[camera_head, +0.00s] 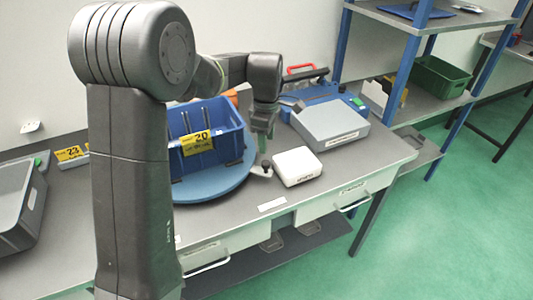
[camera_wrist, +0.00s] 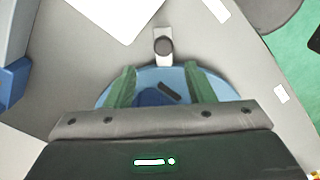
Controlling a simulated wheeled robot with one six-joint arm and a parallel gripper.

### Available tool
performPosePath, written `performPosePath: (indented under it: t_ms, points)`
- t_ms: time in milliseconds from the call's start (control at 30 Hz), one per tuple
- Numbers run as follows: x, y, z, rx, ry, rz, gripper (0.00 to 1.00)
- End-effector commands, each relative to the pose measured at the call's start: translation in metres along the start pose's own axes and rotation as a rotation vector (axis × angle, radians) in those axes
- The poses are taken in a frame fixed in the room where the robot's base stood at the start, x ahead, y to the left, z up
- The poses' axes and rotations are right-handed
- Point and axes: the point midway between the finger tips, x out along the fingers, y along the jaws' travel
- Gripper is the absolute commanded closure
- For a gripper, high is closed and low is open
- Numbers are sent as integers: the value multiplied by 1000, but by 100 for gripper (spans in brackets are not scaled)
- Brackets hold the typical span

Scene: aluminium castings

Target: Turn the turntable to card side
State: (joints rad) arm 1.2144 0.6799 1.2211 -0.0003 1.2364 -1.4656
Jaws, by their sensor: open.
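The turntable (camera_head: 215,190) is a round blue disc on the grey workbench. A blue crate (camera_head: 218,118) with a yellow card marked 20 (camera_head: 197,138) stands on it, the card facing the front. A light tab with a dark knob (camera_head: 266,165) sticks out at the disc's right edge. The knob also shows in the wrist view (camera_wrist: 163,46), ahead of the fingertips. My gripper (camera_head: 262,142) is above the disc's right edge near the knob. In the wrist view its green fingers (camera_wrist: 160,78) are apart with nothing held, over the blue disc (camera_wrist: 178,76).
A white box (camera_head: 297,166) lies just right of the knob, with a grey case (camera_head: 330,124) behind it. A grey bin (camera_head: 20,205) and another yellow card (camera_head: 70,153) are at left. A blue-post shelf (camera_head: 405,65) stands at right. The bench front edge is close.

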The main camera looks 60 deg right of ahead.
Motion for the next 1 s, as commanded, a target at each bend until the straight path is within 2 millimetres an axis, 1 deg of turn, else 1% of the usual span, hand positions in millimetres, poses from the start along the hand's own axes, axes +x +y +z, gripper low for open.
performPosePath:
  t_ms: [33, 200, 300, 400, 767, 867, 1000]
  points:
    - [-12, 1, 0, 0, 1, 5, 52]
    - [-42, 1, 0, -1, 0, 3, 52]
    - [-52, 1, 0, -1, 0, 2, 52]
    - [-58, 0, 0, -1, 0, 1, 52]
    - [-60, 0, 0, -1, 0, 0, 52]
    - [-55, 0, 0, -1, 0, -1, 52]
    - [-39, 0, 0, -1, 0, -3, 52]
